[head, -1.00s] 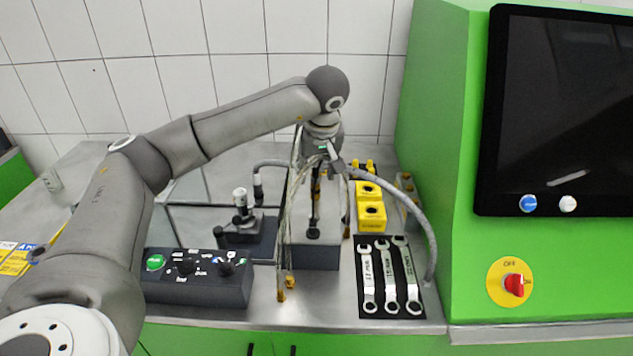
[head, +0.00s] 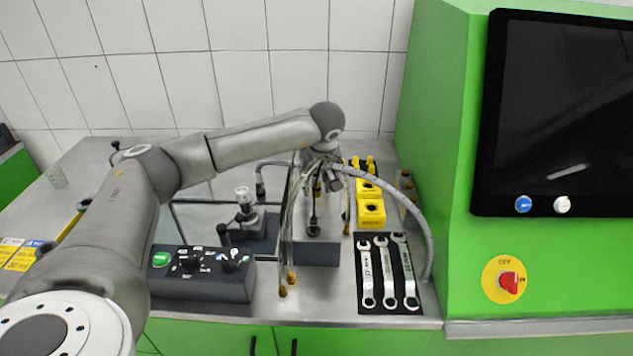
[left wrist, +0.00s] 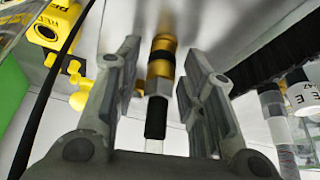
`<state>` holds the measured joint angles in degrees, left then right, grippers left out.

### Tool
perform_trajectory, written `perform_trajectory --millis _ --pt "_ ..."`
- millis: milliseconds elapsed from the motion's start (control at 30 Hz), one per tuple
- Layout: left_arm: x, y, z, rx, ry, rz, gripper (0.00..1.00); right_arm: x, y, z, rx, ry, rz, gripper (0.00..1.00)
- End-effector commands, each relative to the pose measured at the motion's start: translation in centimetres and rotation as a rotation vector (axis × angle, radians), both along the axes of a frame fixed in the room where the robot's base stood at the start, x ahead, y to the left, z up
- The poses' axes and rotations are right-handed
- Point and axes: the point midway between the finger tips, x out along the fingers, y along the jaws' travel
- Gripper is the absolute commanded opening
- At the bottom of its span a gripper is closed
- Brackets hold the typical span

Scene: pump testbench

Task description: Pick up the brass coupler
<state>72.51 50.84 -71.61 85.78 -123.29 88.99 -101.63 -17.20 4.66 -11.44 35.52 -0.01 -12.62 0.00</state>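The brass coupler (left wrist: 161,62) shows in the left wrist view as a gold cylinder with a paler collar and a black section below it. It lies between the two fingers of my left gripper (left wrist: 163,52), with visible gaps on both sides. My left gripper is open and does not touch it. In the head view my left gripper (head: 328,176) is above the dark block behind the hanging hoses. The coupler is hard to make out there, among the fingers and hoses. My right gripper is in neither view.
Thin hoses with brass ends (head: 291,278) hang in front of the dark block (head: 316,253). Yellow blocks (head: 371,213) and a black mat with wrenches (head: 415,305) lie to the right. A thick grey hose (head: 419,222) arcs there. A control box (head: 202,275) stands left.

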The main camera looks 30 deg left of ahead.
Motion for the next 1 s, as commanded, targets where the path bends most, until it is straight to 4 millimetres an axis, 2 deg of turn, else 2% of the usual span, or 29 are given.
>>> perform_trajectory --millis 33,233,667,900,1000 --pt "0.0 0.0 0.0 0.000 0.000 0.000 0.26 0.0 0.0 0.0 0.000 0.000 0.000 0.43" --pt "0.0 0.0 0.0 0.000 0.000 0.000 0.01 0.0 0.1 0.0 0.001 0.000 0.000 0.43" --pt "0.1 0.0 0.5 -0.001 -0.004 0.000 0.00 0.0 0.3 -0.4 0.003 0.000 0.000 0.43" --pt "0.1 0.0 3.3 -0.001 -0.007 0.000 0.00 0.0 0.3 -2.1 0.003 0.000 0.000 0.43" --pt "-1.6 -0.2 4.9 -0.001 -0.006 -0.001 0.00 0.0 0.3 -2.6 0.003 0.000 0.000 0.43"
